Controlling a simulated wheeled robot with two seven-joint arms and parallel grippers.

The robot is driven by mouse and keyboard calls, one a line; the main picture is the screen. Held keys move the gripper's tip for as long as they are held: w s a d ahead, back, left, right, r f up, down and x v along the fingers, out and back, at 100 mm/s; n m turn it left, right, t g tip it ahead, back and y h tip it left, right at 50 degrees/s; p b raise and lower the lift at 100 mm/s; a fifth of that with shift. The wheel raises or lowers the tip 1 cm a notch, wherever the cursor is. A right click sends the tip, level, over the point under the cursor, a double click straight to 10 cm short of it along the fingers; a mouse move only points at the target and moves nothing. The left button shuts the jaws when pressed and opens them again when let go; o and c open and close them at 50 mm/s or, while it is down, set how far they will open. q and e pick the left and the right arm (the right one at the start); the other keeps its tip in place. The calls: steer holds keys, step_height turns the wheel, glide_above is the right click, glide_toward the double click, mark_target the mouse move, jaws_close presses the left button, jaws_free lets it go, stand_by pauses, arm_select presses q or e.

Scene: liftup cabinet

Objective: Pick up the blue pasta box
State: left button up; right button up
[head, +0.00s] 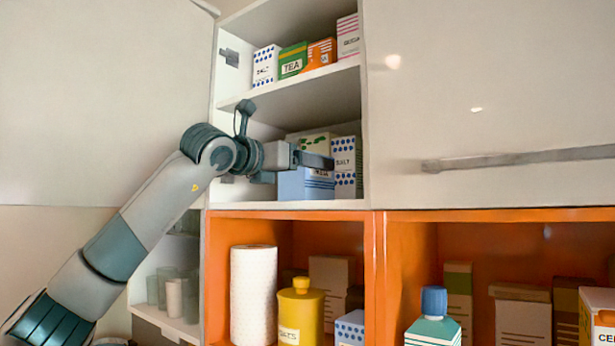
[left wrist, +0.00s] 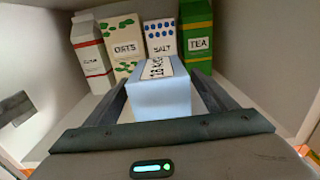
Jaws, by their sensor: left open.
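The light blue box (head: 305,186) stands on the lower shelf of the open white cabinet, near its front edge. In the left wrist view the blue box (left wrist: 160,100) sits between my two fingers, with a lettered label on its top that I cannot read clearly. My left gripper (head: 312,166) is open and reaches in from the left at the box, one finger on either side. In the left wrist view the gripper (left wrist: 160,85) shows no clear closing on the box. My right gripper is not in view.
A salt box (head: 345,165) stands close behind, right of the blue box; an oats carton (left wrist: 124,45) and a green tea box (left wrist: 197,35) are also behind. The upper shelf (head: 300,82) is above the arm. Orange compartments below hold a paper roll (head: 253,290) and a yellow canister (head: 300,312).

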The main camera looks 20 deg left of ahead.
arm_select(q)
steer(key=shift+r, duration=0.1)
steer(key=c, duration=1.5)
steer(key=shift+r, duration=0.1)
steer(key=shift+c, duration=0.2)
steer(key=shift+r+b, duration=0.55)
steer(key=shift+r, duration=0.2)
step_height(320, 180, up, 2)
steer(key=shift+r+b, duration=0.1)
steer(key=shift+b, duration=0.35)
steer(key=s+d+r+b, duration=0.4)
steer(key=s+r, duration=0.3)
steer(key=s, duration=0.3)
steer(key=shift+s+d+b, duration=0.35)
steer(key=shift+s+b, duration=0.05)
steer(key=shift+b, duration=0.1)
steer(key=shift+w, duration=0.1)
